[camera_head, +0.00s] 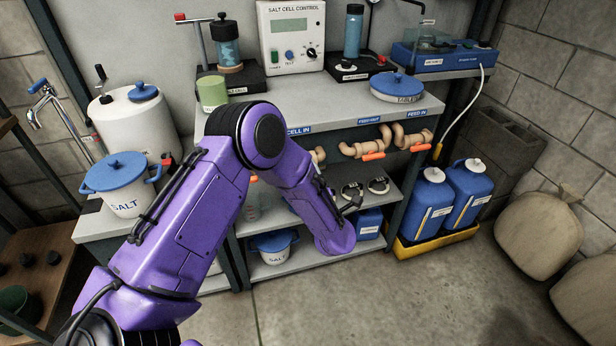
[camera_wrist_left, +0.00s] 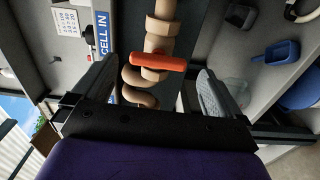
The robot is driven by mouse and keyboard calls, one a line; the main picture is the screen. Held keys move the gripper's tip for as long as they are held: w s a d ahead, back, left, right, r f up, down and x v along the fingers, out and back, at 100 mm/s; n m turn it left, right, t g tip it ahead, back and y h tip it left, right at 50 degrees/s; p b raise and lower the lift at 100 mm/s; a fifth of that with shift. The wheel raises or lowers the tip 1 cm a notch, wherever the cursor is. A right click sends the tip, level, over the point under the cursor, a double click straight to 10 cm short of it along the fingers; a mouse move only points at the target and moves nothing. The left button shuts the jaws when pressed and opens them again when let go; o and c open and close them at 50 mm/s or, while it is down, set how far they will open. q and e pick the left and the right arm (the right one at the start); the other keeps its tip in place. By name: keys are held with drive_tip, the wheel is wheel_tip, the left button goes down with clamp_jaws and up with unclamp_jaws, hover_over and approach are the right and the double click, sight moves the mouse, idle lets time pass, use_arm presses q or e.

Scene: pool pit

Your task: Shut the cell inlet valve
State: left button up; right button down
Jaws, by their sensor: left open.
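The cell inlet valve's orange handle (camera_wrist_left: 158,62) shows in the left wrist view, lying across its tan pipe (camera_wrist_left: 160,25) beside the blue CELL IN label (camera_wrist_left: 102,32). My left gripper (camera_wrist_left: 158,88) is open and empty, with one finger on each side of the handle and visible gaps between. In the head view the CELL IN label (camera_head: 299,131) shows on the bench edge. My purple left arm covers most of that valve and the gripper there. My right gripper is out of view.
Feed valves with orange handles (camera_head: 373,156) sit to the right under the bench. A lower shelf (camera_head: 395,195) holds dark fittings and a blue scoop (camera_wrist_left: 276,52). Blue jugs (camera_head: 428,200) stand in a yellow tray (camera_head: 437,241). The floor in front is clear.

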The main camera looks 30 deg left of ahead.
use_arm(q)
drive_tip(key=v, duration=0.8)
drive_tip(key=shift+b, duration=0.3)
drive_tip(key=shift+a, duration=0.1)
